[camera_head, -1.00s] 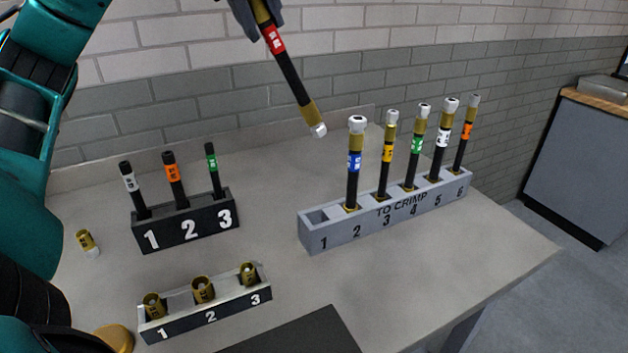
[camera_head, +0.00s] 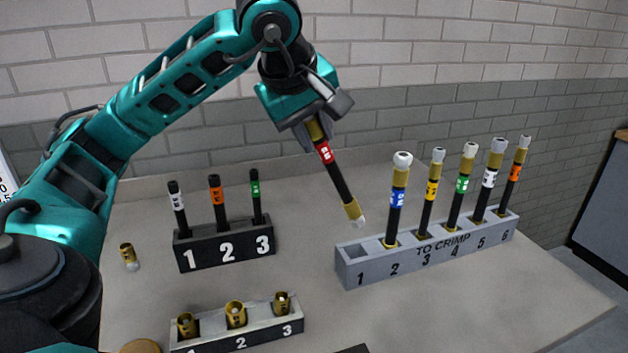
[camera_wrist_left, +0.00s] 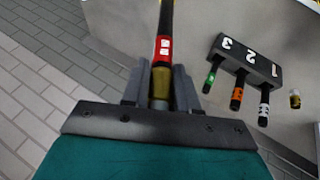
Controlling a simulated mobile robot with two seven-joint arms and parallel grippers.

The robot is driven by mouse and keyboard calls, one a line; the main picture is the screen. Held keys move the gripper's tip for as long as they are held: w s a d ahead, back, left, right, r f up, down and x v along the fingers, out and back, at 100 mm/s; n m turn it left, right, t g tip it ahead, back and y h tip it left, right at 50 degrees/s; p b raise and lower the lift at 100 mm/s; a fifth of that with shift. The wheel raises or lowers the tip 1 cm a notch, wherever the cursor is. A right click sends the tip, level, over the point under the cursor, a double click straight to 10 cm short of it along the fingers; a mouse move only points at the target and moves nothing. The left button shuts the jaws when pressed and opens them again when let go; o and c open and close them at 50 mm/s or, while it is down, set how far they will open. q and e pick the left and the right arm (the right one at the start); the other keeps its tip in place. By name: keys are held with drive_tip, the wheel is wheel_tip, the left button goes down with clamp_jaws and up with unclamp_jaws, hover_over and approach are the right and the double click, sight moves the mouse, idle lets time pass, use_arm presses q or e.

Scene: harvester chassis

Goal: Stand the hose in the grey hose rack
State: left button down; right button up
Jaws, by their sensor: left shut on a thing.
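The hose with a red label (camera_head: 335,172) is black with brass end fittings and hangs tilted, its lower white tip in the air to the upper left of slot 1. My left gripper (camera_head: 314,128) is shut on its upper brass end; the left wrist view shows the same hose (camera_wrist_left: 164,48) between the fingers (camera_wrist_left: 160,88). The grey hose rack (camera_head: 428,253) is marked TO CRIMP and numbered 1 to 6. Slot 1 is empty, and slots 2 to 6 hold upright hoses with blue, yellow, green, white and orange labels. My right gripper is not in view.
A black rack (camera_head: 226,247) holds three short hoses with white, orange and green labels. A lower rack (camera_head: 238,328) holds three brass fittings. The brick wall is close behind.

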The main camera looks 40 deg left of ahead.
use_arm(q)
wheel_tip(320, 180, down, 8)
drive_tip(key=b, duration=0.1)
drive_tip(key=shift+f, duration=0.1)
drive_tip(key=c, duration=0.9)
unclamp_jaws()
drive_tip(key=shift+o, duration=0.2)
drive_tip(key=p+v, duration=0.1)
drive_tip(key=v, duration=1.1)
drive_tip(key=shift+d+r, duration=0.15)
drive_tip(key=shift+r, duration=0.1)
